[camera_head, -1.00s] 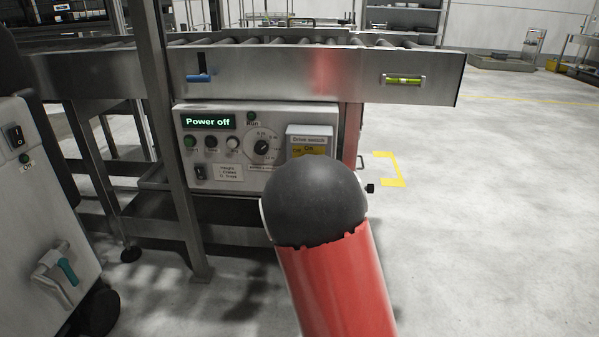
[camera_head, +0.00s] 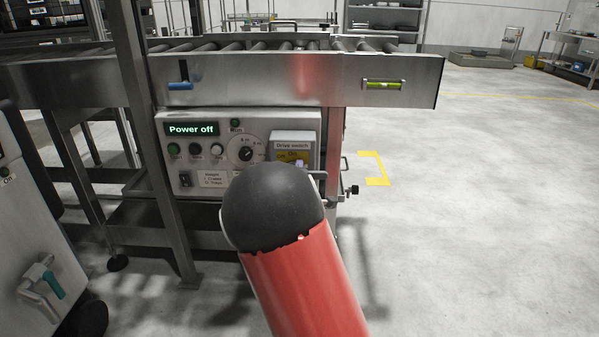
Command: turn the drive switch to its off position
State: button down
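The drive switch (camera_head: 292,143) is a box with a grey top plate lettered "Drive switch" and a yellow label reading "On" below. It sits at the right end of the white control panel (camera_head: 212,192). Its lower part is hidden behind the black dome on my red arm, so I cannot tell how its handle stands. A small pale purple part shows at the label's lower right; I cannot tell what it is. My gripper is hidden behind my arm. The panel's display (camera_head: 191,129) reads "Power off".
A steel roller conveyor (camera_head: 235,78) runs above the panel. A steel post (camera_head: 160,150) stands left of it. A pale cabinet (camera_head: 40,260) with a teal-handled latch is at the left. Open floor (camera_head: 480,220) lies to the right.

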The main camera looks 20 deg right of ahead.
jog(key=c, duration=1.2)
grip_release()
jog(key=shift+c, duration=0.2)
jog(key=v, duration=0.7)
jog(key=shift+s+a, duration=0.2)
jog(key=shift+s, duration=0.15)
